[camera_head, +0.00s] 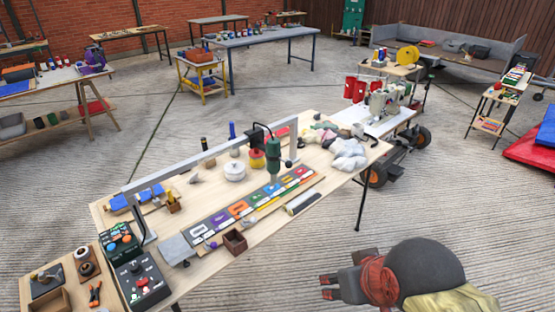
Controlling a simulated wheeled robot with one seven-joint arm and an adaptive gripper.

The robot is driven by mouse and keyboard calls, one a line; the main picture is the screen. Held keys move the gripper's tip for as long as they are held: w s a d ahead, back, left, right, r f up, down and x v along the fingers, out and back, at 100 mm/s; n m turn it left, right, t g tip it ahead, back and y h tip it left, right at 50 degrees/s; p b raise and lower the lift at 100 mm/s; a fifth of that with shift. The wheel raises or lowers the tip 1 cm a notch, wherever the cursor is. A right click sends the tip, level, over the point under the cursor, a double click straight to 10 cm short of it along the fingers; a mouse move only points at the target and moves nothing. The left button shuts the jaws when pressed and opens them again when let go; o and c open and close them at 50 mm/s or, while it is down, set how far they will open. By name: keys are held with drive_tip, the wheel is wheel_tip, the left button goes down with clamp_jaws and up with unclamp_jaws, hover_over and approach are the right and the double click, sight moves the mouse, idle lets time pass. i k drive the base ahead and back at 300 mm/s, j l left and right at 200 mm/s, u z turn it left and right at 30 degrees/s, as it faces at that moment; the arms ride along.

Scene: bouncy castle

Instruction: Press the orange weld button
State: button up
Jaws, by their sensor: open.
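Two control boxes stand at the near left end of the long wooden workbench (330,184). The rear box (112,254) is dark green-black with small red or orange and pale round controls on top. The front box (158,291) is dark, with a black knob and small coloured buttons. The controls are too small to tell which one is the orange weld button. My gripper (328,287) is at the lower right, pointing left, open and empty. It is apart from the bench and well to the right of both boxes.
A small side table (62,300) with parts adjoins the left end. Bare floor (300,250) lies between my gripper and the bench.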

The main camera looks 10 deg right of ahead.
sight(127, 239)
drive_tip(key=u, duration=1.4)
